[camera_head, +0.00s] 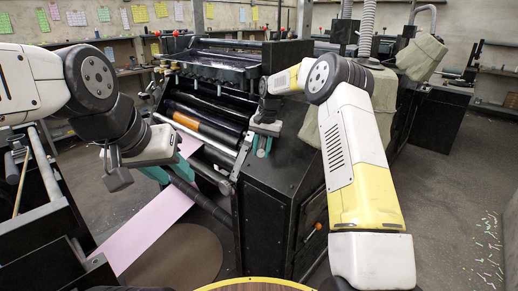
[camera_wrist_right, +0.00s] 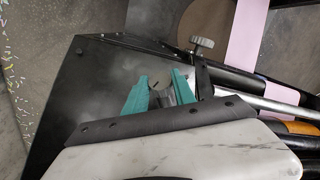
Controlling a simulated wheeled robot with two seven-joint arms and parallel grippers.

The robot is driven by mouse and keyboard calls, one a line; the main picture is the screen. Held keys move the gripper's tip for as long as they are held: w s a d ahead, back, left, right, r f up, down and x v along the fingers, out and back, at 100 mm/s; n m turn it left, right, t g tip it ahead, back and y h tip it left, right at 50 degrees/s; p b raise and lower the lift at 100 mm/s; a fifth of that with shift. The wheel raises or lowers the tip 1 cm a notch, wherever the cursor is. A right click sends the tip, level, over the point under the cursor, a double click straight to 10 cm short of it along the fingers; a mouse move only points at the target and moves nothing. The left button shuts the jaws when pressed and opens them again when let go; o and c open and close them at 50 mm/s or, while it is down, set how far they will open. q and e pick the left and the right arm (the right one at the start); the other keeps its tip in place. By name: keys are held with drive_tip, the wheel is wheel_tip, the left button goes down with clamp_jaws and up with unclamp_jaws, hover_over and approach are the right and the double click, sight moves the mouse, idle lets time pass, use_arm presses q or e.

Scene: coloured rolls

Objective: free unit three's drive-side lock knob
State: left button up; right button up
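A grey knurled knob (camera_wrist_right: 202,42) on a short stem shows in the right wrist view, beyond and right of my right fingertips. It appears to be the grey knob (camera_head: 225,187) by the machine's side frame in the head view. I cannot tell which unit's lock it is. My right gripper (camera_wrist_right: 160,77) has its two teal fingers apart, with a dark part visible between them. It points down at the side frame in the head view (camera_head: 257,148), apart from the knob. My left gripper (camera_head: 172,163) hangs over the pink web with its teal fingers apart.
The black press (camera_head: 270,200) with an orange-brown roll (camera_head: 188,121) fills the middle. A pink web (camera_head: 150,232) runs down at the left. A silver bar (camera_head: 242,155) runs close to my right gripper.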

clamp_jaws()
drive_tip(key=shift+a, duration=0.1)
drive_tip(key=shift+a+n+h, duration=0.15)
drive_tip(key=shift+n+h, duration=0.45)
drive_tip(key=shift+h, duration=0.4)
drive_tip(key=shift+a+n+g+h, duration=0.15)
drive_tip(key=shift+n+g+h, duration=0.15)
drive_tip(key=shift+n+h, duration=0.55)
drive_tip(key=n+h, duration=0.1)
drive_tip(key=h, duration=0.1)
drive_tip(key=n+h, duration=0.1)
drive_tip(key=h, duration=0.2)
drive_tip(key=shift+a+f+h, duration=0.15)
drive_tip(key=shift+a+h, duration=0.05)
drive_tip(key=shift+h, duration=0.15)
drive_tip(key=o, duration=0.5)
unclamp_jaws()
drive_tip(key=shift+o, duration=0.2)
